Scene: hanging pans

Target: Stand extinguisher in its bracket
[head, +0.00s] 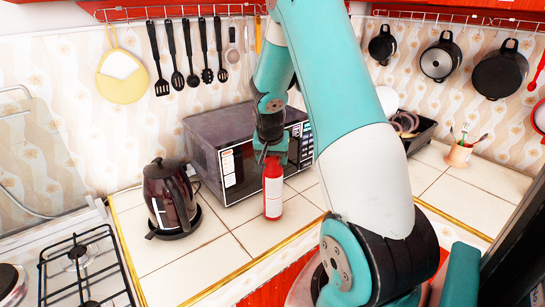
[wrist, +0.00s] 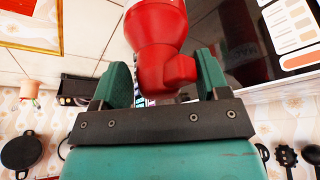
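The red fire extinguisher (head: 272,188) is upright over the tiled counter in front of the microwave. I cannot tell whether its base touches the tiles. My gripper (head: 267,152) is at its top end, pointing down. In the wrist view the red extinguisher (wrist: 158,40) reaches out of the top of the picture, and its valve end lies between the two green fingers of my gripper (wrist: 165,72). The right finger is close against a red side part. Whether the fingers press on both sides is unclear. I see no bracket in either view.
A microwave (head: 230,155) stands close behind the extinguisher. A dark kettle (head: 170,198) is to its left, and a stove (head: 80,265) is further left. Utensils (head: 190,55) and pans (head: 440,60) hang on the wall. A small cup (head: 459,154) stands at right. Bare tiles lie between kettle and extinguisher.

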